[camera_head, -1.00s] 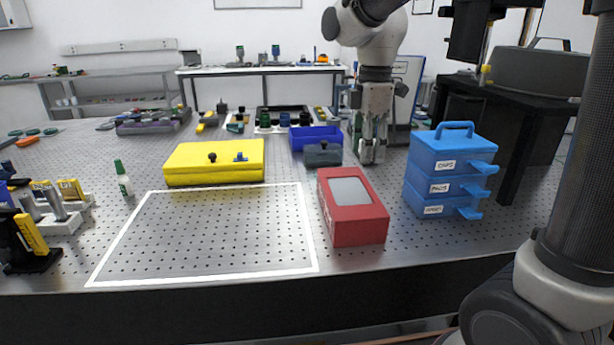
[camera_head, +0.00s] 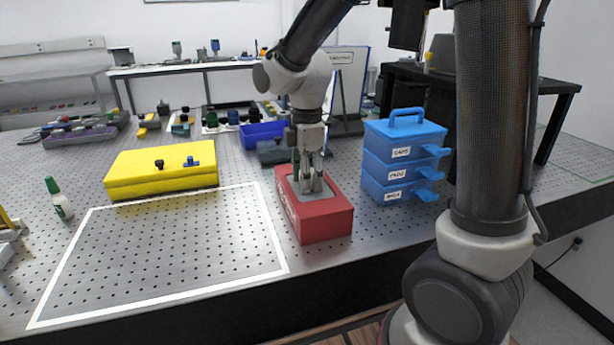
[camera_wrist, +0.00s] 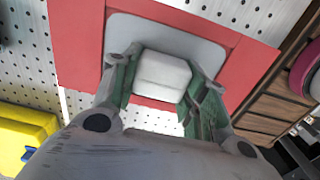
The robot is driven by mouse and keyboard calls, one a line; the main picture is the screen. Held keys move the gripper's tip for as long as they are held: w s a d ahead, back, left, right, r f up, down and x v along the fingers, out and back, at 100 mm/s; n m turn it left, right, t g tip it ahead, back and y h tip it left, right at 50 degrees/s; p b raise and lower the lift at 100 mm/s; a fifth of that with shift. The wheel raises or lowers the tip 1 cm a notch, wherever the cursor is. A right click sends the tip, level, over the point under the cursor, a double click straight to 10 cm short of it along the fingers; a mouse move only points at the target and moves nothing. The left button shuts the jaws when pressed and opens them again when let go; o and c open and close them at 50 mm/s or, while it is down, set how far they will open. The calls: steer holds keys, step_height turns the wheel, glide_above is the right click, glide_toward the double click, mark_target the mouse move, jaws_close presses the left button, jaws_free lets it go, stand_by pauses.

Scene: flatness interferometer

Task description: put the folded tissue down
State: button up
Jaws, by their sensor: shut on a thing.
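My gripper (camera_head: 311,187) is over the red box (camera_head: 325,222), with its fingertips at the grey panel on the box's top. In the wrist view my gripper (camera_wrist: 158,85) is shut on a small white block-like thing, the folded tissue (camera_wrist: 162,74). The tissue lies between the two green-padded fingers, in front of the grey panel of the red box (camera_wrist: 77,45). Whether the tissue touches the panel cannot be told. In the head view the tissue is hidden by the fingers.
A blue drawer stack (camera_head: 402,160) stands right of the red box. A yellow case (camera_head: 160,172) and a white-outlined empty area (camera_head: 165,250) lie to the left. Blue (camera_head: 262,133) and dark grey (camera_head: 274,153) bins stand behind. The table's front edge is close to the red box.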

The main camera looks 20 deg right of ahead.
steer(key=shift+f, duration=0.15)
steer(key=o, duration=1)
step_height(320, 180, up, 12)
steer(key=s+d+m+t, duration=0.1)
steer(key=s+d+m, duration=0.4)
steer(key=s+m, duration=0.1)
steer(key=s+d+m+t, duration=0.2)
steer(key=s+d+m, duration=0.3)
steer(key=s+m, duration=0.1)
steer(key=s+d+m+t, duration=0.1)
steer(key=s+d+m, duration=0.4)
steer(key=s+m, duration=0.1)
steer(key=shift+s+d+f, duration=0.2)
steer(key=shift+s+f, duration=0.15)
steer(key=shift+s, duration=0.15)
